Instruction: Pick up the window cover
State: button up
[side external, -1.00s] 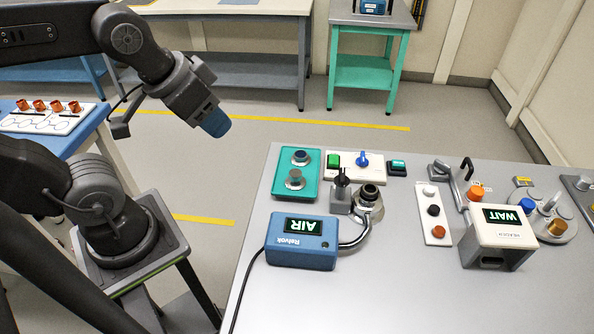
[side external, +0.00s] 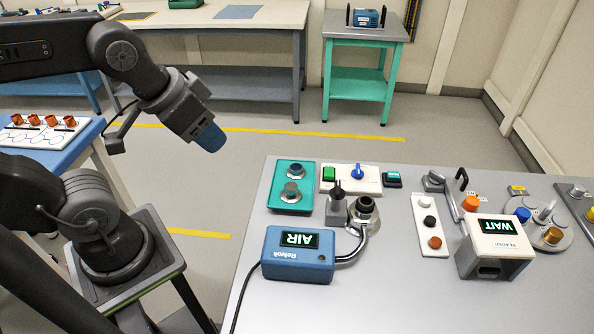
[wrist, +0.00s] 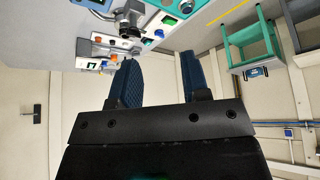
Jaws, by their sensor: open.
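My gripper (side external: 210,138) has blue fingertips and hangs in the air left of the grey bench, pointing down and to the right. In the wrist view its two blue fingers (wrist: 160,70) stand apart with nothing between them. I cannot tell for sure which thing is the window cover. A dark round cap or ring (side external: 365,207) sits on a metal fitting on the bench, behind the blue box with the AIR display (side external: 298,255). My gripper is well apart from it and touches nothing.
The grey bench (side external: 345,300) carries a teal panel with knobs (side external: 291,188), a white panel with a blue knob (side external: 351,178), a white WAIT box (side external: 496,245) and a round plate with coloured posts (side external: 540,228). Its front middle is clear. A teal stand (side external: 361,83) is behind.

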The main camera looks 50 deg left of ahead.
jog(key=o, duration=0.6)
jog(key=n+g, duration=0.4)
jog(key=n, duration=0.3)
send_over(296, 167)
jog(key=shift+y, duration=0.4)
jog(key=f, duration=1.9)
jog(key=shift+s+d+f, duration=0.15)
jog(key=shift+s, duration=0.2)
jog(key=shift+w+f, duration=0.2)
jog(key=shift+f, duration=1.25)
jog(key=shift+w+f, duration=0.15)
jog(key=shift+f, duration=1.25)
